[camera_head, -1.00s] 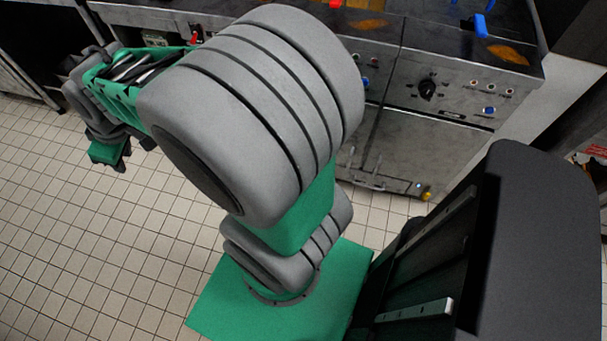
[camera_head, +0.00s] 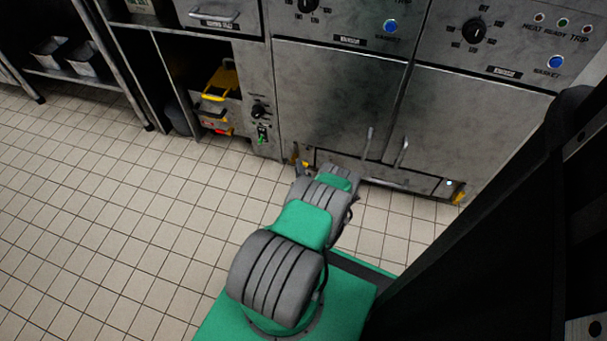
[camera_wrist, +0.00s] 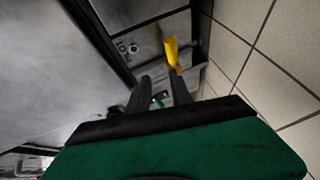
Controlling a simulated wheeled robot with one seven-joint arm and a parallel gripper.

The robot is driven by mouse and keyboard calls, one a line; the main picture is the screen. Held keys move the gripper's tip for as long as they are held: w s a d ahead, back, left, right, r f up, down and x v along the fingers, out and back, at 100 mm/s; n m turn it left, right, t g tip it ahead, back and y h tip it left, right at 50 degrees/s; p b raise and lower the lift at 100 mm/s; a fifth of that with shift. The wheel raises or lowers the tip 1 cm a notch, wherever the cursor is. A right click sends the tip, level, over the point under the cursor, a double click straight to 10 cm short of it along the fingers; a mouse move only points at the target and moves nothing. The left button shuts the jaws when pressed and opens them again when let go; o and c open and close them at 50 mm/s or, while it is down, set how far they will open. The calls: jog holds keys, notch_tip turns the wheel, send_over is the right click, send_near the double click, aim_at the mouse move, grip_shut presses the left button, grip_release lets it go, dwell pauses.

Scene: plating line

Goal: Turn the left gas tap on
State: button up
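The left gas tap (camera_head: 294,154) shows as a small yellow part low on the cooker front, just beyond the end of my arm. In the wrist view a yellow lever (camera_wrist: 170,50), seemingly this tap, stands beyond my fingertips. My gripper (camera_wrist: 160,88) is open, its two dark fingers apart with no lever between them. A small green spot (camera_wrist: 159,101) shows between the fingers; I cannot tell what it is. In the head view my gripper (camera_head: 303,170) is small and partly hidden by my arm.
A second yellow tap (camera_head: 459,196) sits at the cooker's lower right. Cabinet doors with upright handles (camera_head: 403,152) stand between. An open shelf with a yellow item (camera_head: 219,82) is at left. The tiled floor (camera_head: 110,210) is clear at left.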

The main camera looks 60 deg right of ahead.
aim_at(304, 163)
jog(key=s+f+g+h, duration=0.1)
jog(key=s+f, duration=0.2)
jog(key=b+x, duration=0.5)
jog(key=x, duration=0.1)
jog(key=shift+w+d+f, duration=0.2)
jog(key=shift+w+d+r+m, duration=0.15)
jog(key=shift+d+m, duration=0.05)
jog(key=shift+m, duration=0.1)
jog(key=shift+c, duration=0.3)
grip_shut()
dwell(0.4)
